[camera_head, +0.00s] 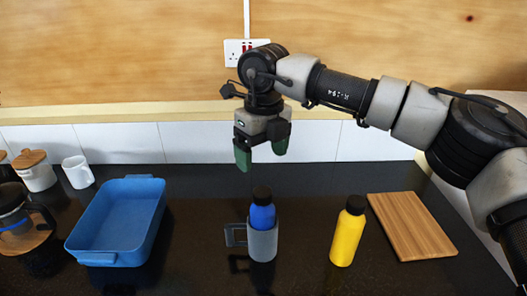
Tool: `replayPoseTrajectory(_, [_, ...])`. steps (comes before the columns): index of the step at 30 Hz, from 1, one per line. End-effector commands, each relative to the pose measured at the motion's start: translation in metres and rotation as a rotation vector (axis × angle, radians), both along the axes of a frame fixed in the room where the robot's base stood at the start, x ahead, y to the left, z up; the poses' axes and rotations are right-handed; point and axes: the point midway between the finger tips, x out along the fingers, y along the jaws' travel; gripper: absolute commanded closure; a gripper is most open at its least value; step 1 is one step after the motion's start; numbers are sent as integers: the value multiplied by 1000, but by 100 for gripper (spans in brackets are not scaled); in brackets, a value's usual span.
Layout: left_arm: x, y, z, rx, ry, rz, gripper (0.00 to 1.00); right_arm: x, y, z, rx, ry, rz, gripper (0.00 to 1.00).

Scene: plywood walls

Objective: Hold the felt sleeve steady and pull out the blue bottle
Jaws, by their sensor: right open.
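The blue bottle (262,214) has a black cap and stands upright on the dark counter. Its lower part is inside the grey felt sleeve (263,243), which hides that part. My right gripper (261,155) has green fingertips pointing down. It is open and empty, above the bottle's cap and apart from it. My left gripper is not in view.
A yellow bottle (346,236) with a black cap stands to the right, beside a wooden board (411,226). A blue tray (158,199) lies on the left. A white mug (77,172), a lidded jar (35,172) and a coffee pot (18,207) stand at the far left.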

Motion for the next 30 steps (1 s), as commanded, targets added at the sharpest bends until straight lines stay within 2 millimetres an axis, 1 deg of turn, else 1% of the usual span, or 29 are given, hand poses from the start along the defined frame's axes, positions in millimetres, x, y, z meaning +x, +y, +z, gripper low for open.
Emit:
replayPoseTrajectory(5, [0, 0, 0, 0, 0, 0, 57, 0, -3, -10, -42, -5, 3, 18])
replayPoseTrajectory(8, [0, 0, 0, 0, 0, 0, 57, 0, -4, -24, -42, -2, 3, 18])
replayPoseTrajectory(15, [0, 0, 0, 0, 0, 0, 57, 0, -3, -70, -38, -2, 3, 18])
replayPoseTrajectory(21, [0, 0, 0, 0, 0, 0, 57, 0, -3, -102, -37, -4, 2, 18])
replayPoseTrajectory(25, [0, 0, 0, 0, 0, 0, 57, 0, -3, -115, -36, -3, 2, 18])
replayPoseTrajectory(30, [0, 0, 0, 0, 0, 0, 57, 0, -3, -121, -35, -5, 2, 18])
